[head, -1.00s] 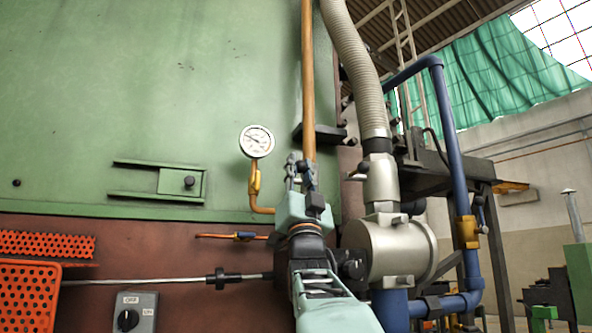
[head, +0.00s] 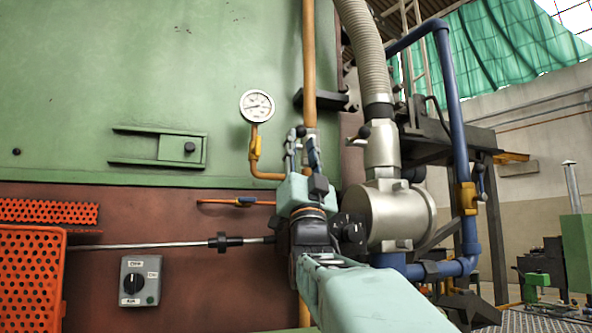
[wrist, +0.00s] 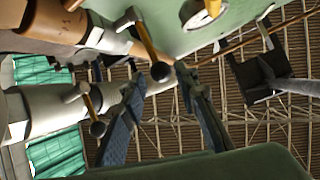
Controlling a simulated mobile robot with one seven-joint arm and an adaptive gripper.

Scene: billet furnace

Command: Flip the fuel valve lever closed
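The orange fuel pipe (head: 308,70) runs down the furnace front. A lever with a yellowish handle and a black ball knob shows in the wrist view (wrist: 160,71). I take it for the fuel valve lever; its matching knob (head: 301,131) shows small in the head view. My gripper (head: 302,145) points up below this valve, its body covering the pipe there. In the wrist view my gripper (wrist: 163,88) has two dark blue fingers spread apart, the knob appearing between their tips. I see no clear contact, and depth is hard to judge.
Right of my gripper, a silver pipe and housing (head: 395,215) carry another black-knobbed lever (head: 364,132), also in the wrist view (wrist: 97,128). A gauge (head: 257,106) with a small yellow valve (head: 255,148) stands left. A switch box (head: 140,281) is lower left.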

